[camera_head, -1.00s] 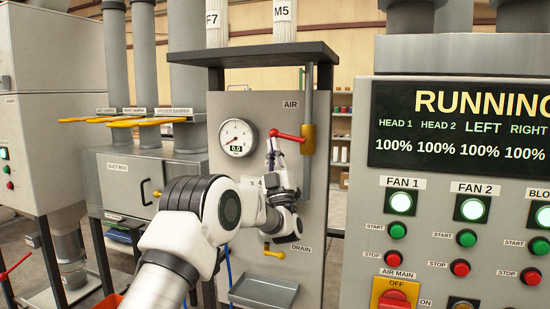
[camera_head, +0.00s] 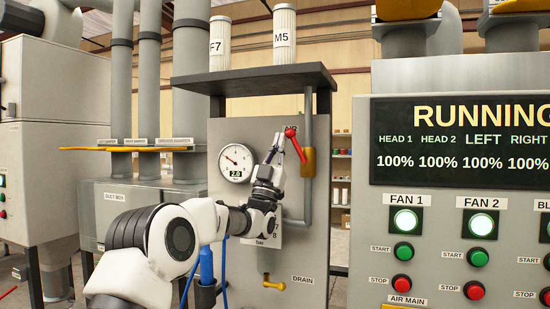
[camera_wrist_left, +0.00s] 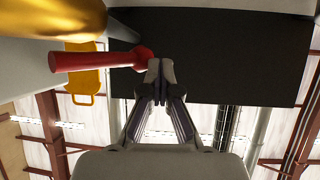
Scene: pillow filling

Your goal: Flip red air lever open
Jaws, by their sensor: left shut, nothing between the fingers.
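The red air lever (camera_head: 296,143) is on the brass valve body (camera_head: 309,163) at the upper right of the grey panel. It is tilted steeply, with its ball end up and to the left. My left gripper (camera_head: 279,139) is shut and empty, with its fingertips close beside the ball end on the left. In the left wrist view, the red lever (camera_wrist_left: 100,60) lies left of my shut fingertips (camera_wrist_left: 160,70), its rounded end at or very near them. I cannot tell whether they touch. My right gripper is not in view.
A round gauge (camera_head: 236,163) reading 2.0 is left of the lever. A dark shelf (camera_head: 255,80) overhangs the panel. A yellow drain handle (camera_head: 274,284) is below. The fan control panel (camera_head: 440,185) stands at the right.

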